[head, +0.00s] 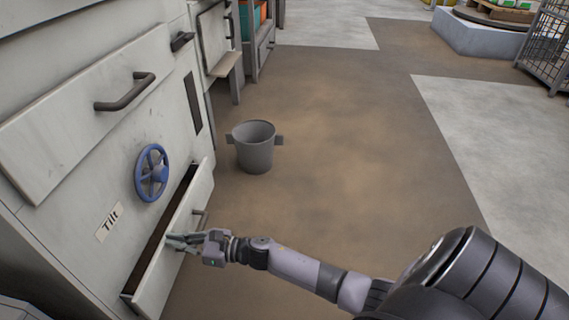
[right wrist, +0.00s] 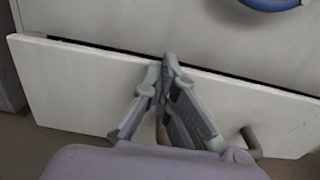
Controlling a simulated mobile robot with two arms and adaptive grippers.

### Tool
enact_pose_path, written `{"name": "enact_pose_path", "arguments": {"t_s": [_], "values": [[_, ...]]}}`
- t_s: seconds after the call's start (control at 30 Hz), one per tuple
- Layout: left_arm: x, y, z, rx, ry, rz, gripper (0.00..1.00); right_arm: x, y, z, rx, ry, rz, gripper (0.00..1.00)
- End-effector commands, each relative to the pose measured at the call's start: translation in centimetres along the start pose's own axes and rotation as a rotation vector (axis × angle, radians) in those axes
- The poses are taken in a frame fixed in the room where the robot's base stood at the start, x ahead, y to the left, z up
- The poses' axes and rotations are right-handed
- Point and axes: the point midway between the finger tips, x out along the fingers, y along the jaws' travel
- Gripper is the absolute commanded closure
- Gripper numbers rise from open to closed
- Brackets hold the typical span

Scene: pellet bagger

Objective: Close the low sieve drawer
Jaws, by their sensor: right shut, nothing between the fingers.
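The low sieve drawer (head: 178,241) is at the bottom of the grey machine, pulled out, with a dark gap between its front panel and the machine. Its pale front panel also shows in the right wrist view (right wrist: 85,85). Its handle (head: 201,217) is just beyond my right gripper in the head view and at the lower right in the right wrist view (right wrist: 250,141). My right gripper (head: 173,241) is shut and empty, its fingertips at the upper part of the drawer front; I cannot tell whether they touch. My left gripper is not in view.
A blue handwheel (head: 151,173) and a "Tilt" label (head: 109,223) are on the machine above the drawer. A large upper panel has a dark handle (head: 125,92). A grey bucket (head: 254,150) stands on the floor beyond. The brown floor to the right is clear.

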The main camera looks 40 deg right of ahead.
Motion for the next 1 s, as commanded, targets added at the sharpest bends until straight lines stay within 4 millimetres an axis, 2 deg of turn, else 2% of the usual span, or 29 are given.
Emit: {"name": "enact_pose_path", "arguments": {"t_s": [0.1, 0.3, 0.83, 1.0], "values": [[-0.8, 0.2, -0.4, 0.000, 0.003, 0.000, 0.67, 2.1, 0.1, -0.2, -0.001, -0.002, 0.001, 1.00], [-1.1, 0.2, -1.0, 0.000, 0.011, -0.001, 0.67, 3.8, 0.2, -0.1, 0.001, 0.000, 0.001, 1.00], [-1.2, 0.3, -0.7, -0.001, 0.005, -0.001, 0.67, 4.4, 0.1, 0.1, 0.000, -0.002, -0.003, 1.00], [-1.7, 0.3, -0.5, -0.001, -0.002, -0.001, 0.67, 3.9, -0.6, 0.0, -0.001, -0.002, -0.002, 1.00]]}}
